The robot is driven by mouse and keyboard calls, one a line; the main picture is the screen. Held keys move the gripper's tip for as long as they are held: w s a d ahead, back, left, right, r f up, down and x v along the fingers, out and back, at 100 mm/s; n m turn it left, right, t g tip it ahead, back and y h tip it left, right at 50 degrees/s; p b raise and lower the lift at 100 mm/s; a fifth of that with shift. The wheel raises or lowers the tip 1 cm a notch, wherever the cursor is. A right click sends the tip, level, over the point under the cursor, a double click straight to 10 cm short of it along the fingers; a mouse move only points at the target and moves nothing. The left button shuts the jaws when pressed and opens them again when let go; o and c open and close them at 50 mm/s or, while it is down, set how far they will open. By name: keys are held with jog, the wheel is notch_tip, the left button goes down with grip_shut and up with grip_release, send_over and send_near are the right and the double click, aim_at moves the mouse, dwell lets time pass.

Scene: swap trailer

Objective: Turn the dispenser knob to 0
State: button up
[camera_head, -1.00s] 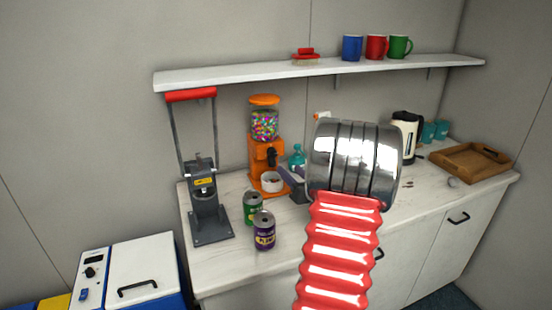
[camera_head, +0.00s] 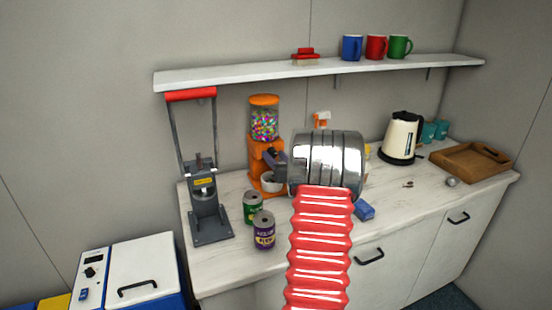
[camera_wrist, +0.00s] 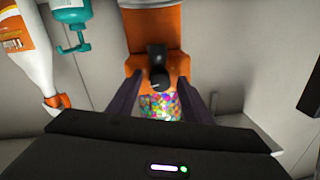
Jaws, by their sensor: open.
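The orange candy dispenser (camera_head: 254,158) stands on the counter against the back wall, with a clear jar of coloured candy on top. Its black knob (camera_wrist: 157,66) shows in the wrist view, where the dispenser appears upside down. In the head view my gripper hides the knob. My open gripper (camera_wrist: 157,80) has one dark finger on each side of the knob. I cannot tell whether the fingers touch it, and I cannot read the dial setting. In the head view my gripper (camera_head: 273,164) is at the dispenser's front right. A white bowl (camera_head: 269,187) sits below, partly hidden.
A green can (camera_head: 252,208) and a purple can (camera_head: 264,230) stand in front of the dispenser. A grey press with a red handle (camera_head: 190,95) is left. A shelf (camera_head: 240,76) runs above.

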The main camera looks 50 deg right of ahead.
jog(key=shift+c, duration=0.2)
jog(key=c, duration=1)
jog(key=shift+n, duration=0.4)
jog(key=n, duration=0.3)
jog(key=shift+g, duration=0.3)
jog(key=shift+r+n, duration=0.1)
jog(key=shift+n, duration=1.7)
jog(key=shift+a, duration=0.1)
jog(key=o, duration=1)
